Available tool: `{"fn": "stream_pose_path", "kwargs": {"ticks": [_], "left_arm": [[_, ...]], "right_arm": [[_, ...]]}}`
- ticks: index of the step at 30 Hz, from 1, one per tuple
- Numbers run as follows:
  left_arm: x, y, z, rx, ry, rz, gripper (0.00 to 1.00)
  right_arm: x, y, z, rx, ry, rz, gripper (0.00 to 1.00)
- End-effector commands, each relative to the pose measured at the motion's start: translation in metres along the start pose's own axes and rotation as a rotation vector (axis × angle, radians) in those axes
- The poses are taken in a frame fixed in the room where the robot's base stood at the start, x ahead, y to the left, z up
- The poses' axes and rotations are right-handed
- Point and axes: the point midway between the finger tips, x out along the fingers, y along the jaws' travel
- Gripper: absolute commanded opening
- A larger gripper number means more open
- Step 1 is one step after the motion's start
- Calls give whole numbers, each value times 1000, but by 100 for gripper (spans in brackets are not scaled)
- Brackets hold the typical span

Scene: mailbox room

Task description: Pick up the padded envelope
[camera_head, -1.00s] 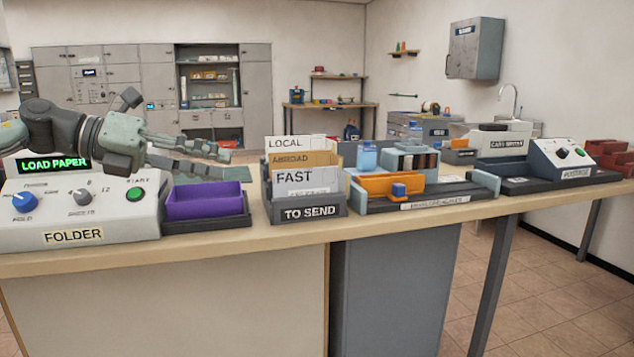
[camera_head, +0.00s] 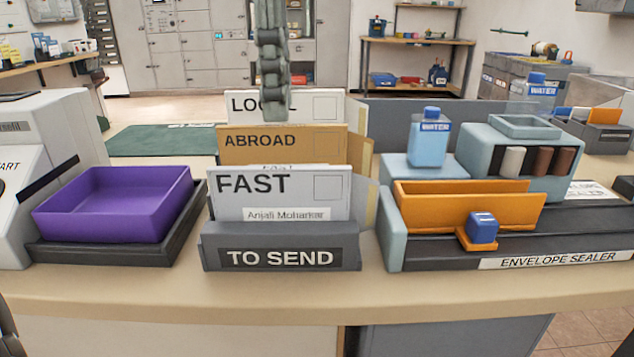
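The "TO SEND" holder (camera_head: 279,247) stands on the counter with upright envelopes in it. In front is a pale "FAST" envelope (camera_head: 240,203), then a tan "ABROAD" envelope (camera_head: 290,142), then a white "LOCAL" envelope (camera_head: 325,104) at the back. I cannot tell which of them is padded. My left gripper (camera_head: 274,102) points down from the top of the view, seen edge-on. Its tip overlaps the upper part of the "LOCAL" envelope in the picture; I cannot tell whether they touch. Its finger gap is hidden.
A purple tray (camera_head: 115,200) sits left of the holder, beside a white machine (camera_head: 45,150). Right of the holder is the envelope sealer (camera_head: 440,248) with an orange piece (camera_head: 455,207) and a blue water bottle (camera_head: 428,143). The counter's front strip is clear.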

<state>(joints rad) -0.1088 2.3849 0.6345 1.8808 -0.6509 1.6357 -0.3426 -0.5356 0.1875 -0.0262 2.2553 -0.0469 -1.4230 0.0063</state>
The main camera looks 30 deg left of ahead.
Motion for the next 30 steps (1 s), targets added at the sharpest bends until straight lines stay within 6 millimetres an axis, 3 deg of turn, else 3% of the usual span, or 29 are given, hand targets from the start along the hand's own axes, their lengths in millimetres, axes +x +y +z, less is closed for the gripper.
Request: {"fn": "stream_pose_path", "kwargs": {"ticks": [8, 18, 27, 30], "left_arm": [[24, -3, -3, 8, 23, 5, 34], [70, -6, -5, 5, 21, 5, 34], [77, -6, -5, 4, 19, 7, 34], [77, -6, -5, 4, 19, 7, 25]], "right_arm": [[-3, -1, 10, -2, -17, 1, 40], [-14, 2, 5, 1, -2, 7, 40], [-17, 3, 5, 1, -4, 10, 40], [-17, 3, 5, 1, -3, 10, 40]]}}
